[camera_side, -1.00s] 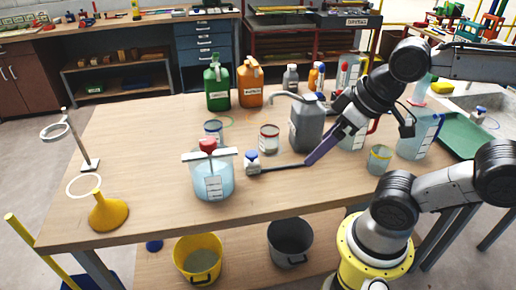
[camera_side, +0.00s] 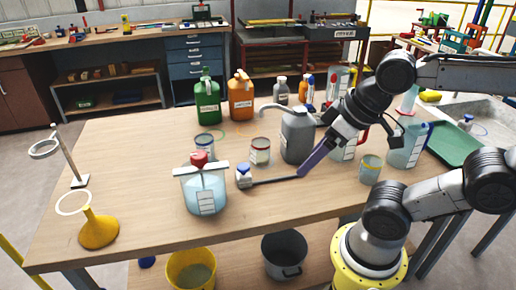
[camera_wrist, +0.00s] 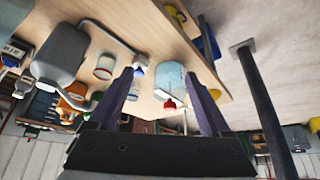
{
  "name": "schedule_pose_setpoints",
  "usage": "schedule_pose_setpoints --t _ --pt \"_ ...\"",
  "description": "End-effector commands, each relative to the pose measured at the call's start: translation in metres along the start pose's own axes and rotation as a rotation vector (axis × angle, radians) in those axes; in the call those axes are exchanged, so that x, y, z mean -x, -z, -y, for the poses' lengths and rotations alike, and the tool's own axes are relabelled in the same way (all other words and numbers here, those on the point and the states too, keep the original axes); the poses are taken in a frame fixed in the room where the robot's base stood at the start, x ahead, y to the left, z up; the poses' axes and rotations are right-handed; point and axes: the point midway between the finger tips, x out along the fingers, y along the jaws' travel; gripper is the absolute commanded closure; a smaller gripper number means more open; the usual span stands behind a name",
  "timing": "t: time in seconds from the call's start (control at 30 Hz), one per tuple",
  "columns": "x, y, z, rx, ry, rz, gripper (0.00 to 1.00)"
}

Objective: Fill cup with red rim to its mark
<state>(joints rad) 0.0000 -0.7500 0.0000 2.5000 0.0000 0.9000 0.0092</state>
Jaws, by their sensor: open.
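The cup with the red rim (camera_side: 260,153) stands upright on the table, left of the grey jug (camera_side: 297,140). What is inside it is too small to tell. A pale cup, apparently the same one, shows in the wrist view (camera_wrist: 104,68). My gripper (camera_side: 302,172) has purple fingers and is low over the table, in front of the grey jug and right of the cup, apart from it. In the wrist view my gripper (camera_wrist: 159,73) is open, with nothing held between its fingers.
A clear vessel with a red knob (camera_side: 205,193) stands front left. A blue-topped white fitting with a dark rod (camera_side: 244,176) lies near my fingertips. A blue-rimmed cup (camera_side: 204,145), another cup (camera_side: 370,171), clear pitchers (camera_side: 408,148) and a yellow funnel (camera_side: 98,231) stand around.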

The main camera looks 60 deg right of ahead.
Motion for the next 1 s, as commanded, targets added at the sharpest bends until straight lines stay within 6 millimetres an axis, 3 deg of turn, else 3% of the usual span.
schedule_pose_setpoints --t 0.03,0.17,0.43,0.73,1.0 --pt "0.0 0.0 0.0 -0.016 0.0 0.0 0.29" --pt "0.0 -0.003 0.0 -0.128 -0.001 0.011 0.52" --pt "0.018 0.016 0.0 -0.597 -0.007 0.021 1.0" --pt "0.029 0.062 -0.004 -1.172 -0.061 0.075 1.0" --pt "0.021 0.116 -0.013 -1.701 -0.177 0.128 1.0"
